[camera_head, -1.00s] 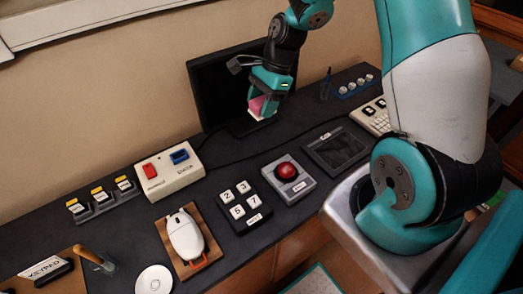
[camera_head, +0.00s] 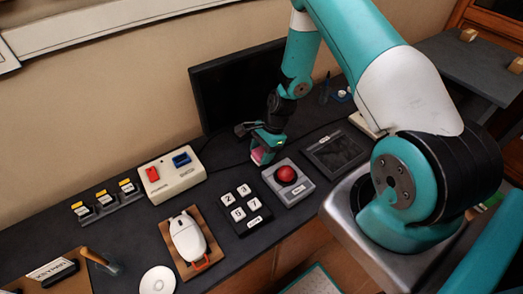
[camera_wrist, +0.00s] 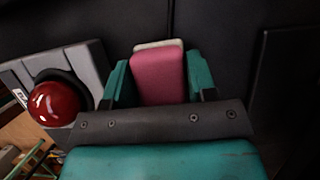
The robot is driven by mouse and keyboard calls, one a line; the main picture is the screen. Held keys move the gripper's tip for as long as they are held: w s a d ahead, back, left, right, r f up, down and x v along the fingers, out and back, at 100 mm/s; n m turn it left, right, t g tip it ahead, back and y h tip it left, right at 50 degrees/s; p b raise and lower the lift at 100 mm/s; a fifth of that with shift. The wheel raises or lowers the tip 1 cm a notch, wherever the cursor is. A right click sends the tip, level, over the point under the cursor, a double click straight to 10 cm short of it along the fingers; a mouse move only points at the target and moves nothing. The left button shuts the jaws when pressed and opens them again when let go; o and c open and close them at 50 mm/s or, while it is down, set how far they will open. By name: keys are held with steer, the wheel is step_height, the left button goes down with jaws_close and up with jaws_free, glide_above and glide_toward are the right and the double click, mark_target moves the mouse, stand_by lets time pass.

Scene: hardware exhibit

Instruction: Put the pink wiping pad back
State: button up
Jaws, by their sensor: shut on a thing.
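The pink wiping pad (camera_wrist: 158,78) is between the two teal fingers of my gripper (camera_wrist: 160,82) in the wrist view. A pale layer shows along its far edge. My gripper is shut on it. In the head view the pad (camera_head: 257,156) shows as a small pink patch under my gripper (camera_head: 262,152), low over the dark counter, between the switch box and the red button. I cannot tell whether the pad touches the counter.
The red button box (camera_head: 287,175) is close beside my gripper; its button (camera_wrist: 54,104) shows at left in the wrist view. A keypad (camera_head: 240,208), a white switch box (camera_head: 172,178), a dark monitor (camera_head: 240,85), a flat dark panel (camera_head: 335,146) and a mouse (camera_head: 187,238) stand around.

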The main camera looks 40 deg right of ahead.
steer(key=shift+f, duration=0.15)
steer(key=o, duration=0.9)
